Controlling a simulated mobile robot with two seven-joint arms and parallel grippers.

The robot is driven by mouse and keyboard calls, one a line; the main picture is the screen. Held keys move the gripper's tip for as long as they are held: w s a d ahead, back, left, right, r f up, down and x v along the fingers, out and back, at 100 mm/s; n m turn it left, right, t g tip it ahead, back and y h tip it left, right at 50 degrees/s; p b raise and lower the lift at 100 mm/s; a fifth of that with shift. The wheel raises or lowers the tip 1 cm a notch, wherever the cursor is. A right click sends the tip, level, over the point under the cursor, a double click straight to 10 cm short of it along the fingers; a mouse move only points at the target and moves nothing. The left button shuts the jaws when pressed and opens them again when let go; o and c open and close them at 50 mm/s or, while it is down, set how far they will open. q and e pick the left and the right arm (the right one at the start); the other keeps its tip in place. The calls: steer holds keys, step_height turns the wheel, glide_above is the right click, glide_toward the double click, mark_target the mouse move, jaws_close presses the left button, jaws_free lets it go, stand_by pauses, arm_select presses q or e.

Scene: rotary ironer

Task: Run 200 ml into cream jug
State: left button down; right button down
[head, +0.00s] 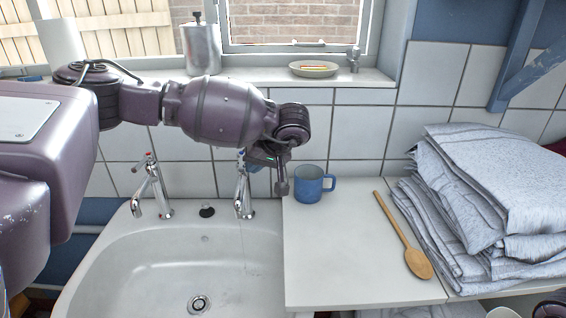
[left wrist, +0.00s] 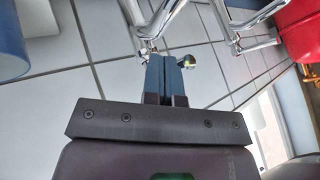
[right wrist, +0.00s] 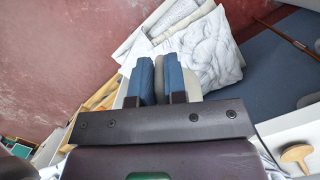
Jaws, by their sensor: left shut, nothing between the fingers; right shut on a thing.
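Two chrome taps stand behind the white sink (head: 110,270): a left tap (head: 150,190) and a right tap (head: 243,190). A faint thin streak, perhaps water, shows below the right tap's spout. My left gripper (head: 283,188) is shut and empty, just right of the right tap; its closed fingertips (left wrist: 172,60) lie by chrome tap parts (left wrist: 150,28) in the left wrist view. My right gripper (right wrist: 160,62) is out of the head view. It is shut on a cream-coloured thing (right wrist: 190,84), apparently the cream jug, mostly hidden behind the fingers. Its contents are not visible.
A blue mug (head: 308,190) stands on the white worktop (head: 330,260), close right of my left gripper. A wooden spoon (head: 405,240) and a stack of folded cloth (head: 490,200) lie further right. A metal canister (head: 201,48) and a dish (head: 313,69) are on the sill.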

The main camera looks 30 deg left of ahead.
steer(key=shift+t, duration=0.3)
steer(key=r+p, duration=0.1)
steer(key=r, duration=0.3)
steer(key=shift+w+p, duration=0.2)
steer(key=shift+p, duration=0.2)
steer(key=shift+d+r, duration=0.1)
